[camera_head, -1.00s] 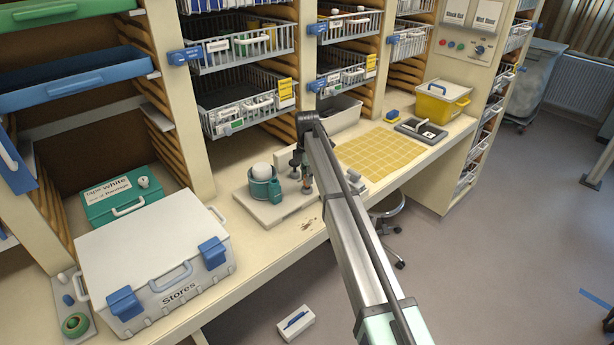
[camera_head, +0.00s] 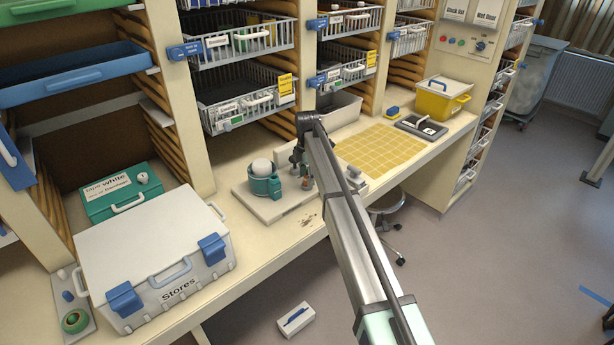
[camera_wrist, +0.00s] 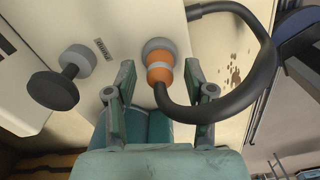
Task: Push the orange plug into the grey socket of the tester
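The orange plug (camera_wrist: 159,75), with a pale ring and a black cable, is in the wrist view. Its far end meets the round grey socket (camera_wrist: 157,47) on the pale tester (camera_wrist: 120,22); I cannot tell how deep it sits. My gripper (camera_wrist: 160,72) has its two green fingers apart, one on each side of the plug, with a visible gap to each. It holds nothing.
The black cable (camera_wrist: 262,75) loops right of the plug. A black knob (camera_wrist: 53,90) stands on the left. On the bench are a teal cup (camera_head: 264,187) with a white ball, a Stores case (camera_head: 150,250) to the left and a yellow grid mat (camera_head: 380,153) to the right.

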